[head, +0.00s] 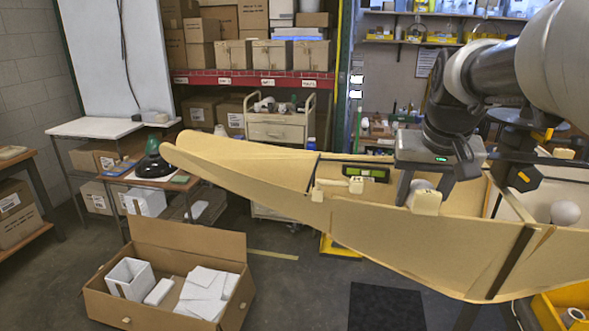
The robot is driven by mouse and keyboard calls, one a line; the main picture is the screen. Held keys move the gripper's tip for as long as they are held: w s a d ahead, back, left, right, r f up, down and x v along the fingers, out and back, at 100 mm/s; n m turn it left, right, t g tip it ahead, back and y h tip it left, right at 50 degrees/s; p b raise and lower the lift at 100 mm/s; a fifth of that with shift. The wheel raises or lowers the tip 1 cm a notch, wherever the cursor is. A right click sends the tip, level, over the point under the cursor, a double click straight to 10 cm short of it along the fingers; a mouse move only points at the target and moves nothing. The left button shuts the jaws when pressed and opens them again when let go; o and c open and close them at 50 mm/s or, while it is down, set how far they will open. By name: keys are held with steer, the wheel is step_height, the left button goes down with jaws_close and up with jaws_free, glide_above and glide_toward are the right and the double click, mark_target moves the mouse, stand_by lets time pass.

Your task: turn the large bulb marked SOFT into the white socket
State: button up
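My gripper (424,191) points down over the wooden boat-shaped tray, its fingers spread to either side of a white rounded thing. This thing (420,184) looks like the top of a bulb. I cannot tell whether the fingers touch it. A cream block (426,202), possibly a socket, stands just in front of it and hides its lower part. Another white bulb (565,213) shows at the right, inside the tray. No SOFT marking is readable, and I cannot tell which socket is the white one.
The tray's high front wall (400,235) hides much of its inside. A device with a green display (366,173) and a pale block (340,184) sit left of my gripper. A yellow bin (562,308) is at lower right. An open carton (165,275) stands on the floor.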

steer(key=shift+f+b, duration=0.55)
steer(key=shift+f, duration=0.2)
stand_by(1.9)
steer(key=m, duration=0.2)
steer(key=m+h, duration=0.1)
steer(key=m, duration=0.1)
steer(key=shift+a+f+g+h, duration=0.1)
steer(key=shift+f+g+h, duration=0.05)
steer(key=shift+g+h, duration=0.2)
steer(key=m, duration=0.2)
steer(key=shift+m+g+h+b, duration=0.25)
steer(key=shift+m+g+b, duration=0.05)
steer(key=shift+m+g, duration=0.1)
steer(key=shift+m, duration=0.7)
steer(key=m+g+h, duration=0.1)
steer(key=m+g, duration=0.1)
steer(key=m, duration=0.3)
steer(key=shift+m, duration=0.3)
